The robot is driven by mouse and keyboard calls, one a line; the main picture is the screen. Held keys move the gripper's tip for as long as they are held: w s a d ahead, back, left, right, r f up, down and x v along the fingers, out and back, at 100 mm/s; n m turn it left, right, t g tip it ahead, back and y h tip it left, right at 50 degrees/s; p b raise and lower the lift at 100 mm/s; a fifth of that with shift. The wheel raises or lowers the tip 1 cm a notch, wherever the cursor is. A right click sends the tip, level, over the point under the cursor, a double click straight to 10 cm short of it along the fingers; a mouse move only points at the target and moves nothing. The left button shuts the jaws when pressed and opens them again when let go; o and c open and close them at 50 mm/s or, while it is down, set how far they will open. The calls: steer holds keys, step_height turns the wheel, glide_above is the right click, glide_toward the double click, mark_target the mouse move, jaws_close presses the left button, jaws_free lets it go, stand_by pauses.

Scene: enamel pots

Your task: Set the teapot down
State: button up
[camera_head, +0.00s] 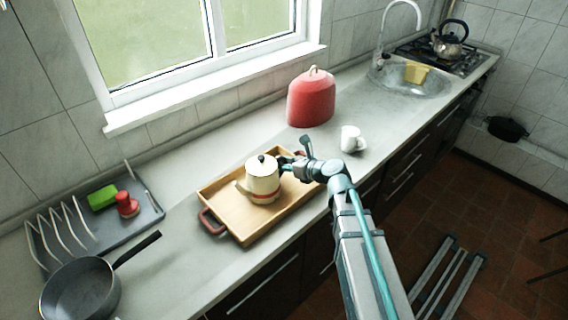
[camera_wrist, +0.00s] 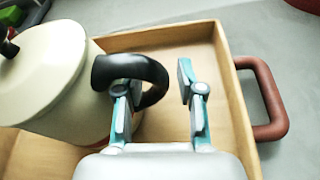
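The cream teapot (camera_head: 263,182) with a black lid knob and a red band near its base stands upright, apparently on the wooden tray (camera_head: 232,218). In the wrist view the teapot (camera_wrist: 55,85) is at the left and its black handle (camera_wrist: 150,72) curves toward my gripper (camera_wrist: 160,98). My gripper is open. Its left finger is at the handle's loop, and the handle's outer bend lies between the fingers. A gap shows between the handle and the right finger. In the head view my gripper (camera_head: 287,164) is at the teapot's right side.
A red domed cover (camera_head: 311,98) stands behind the tray, and a white mug (camera_head: 350,138) is to the right. A dish rack (camera_head: 75,225) and a frying pan (camera_head: 82,292) are at the left. The tray has red-brown handles (camera_wrist: 268,100).

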steer(key=shift+r, duration=0.15)
steer(key=b+v, duration=0.1)
steer(key=v, duration=1.1)
steer(key=shift+b, duration=0.3)
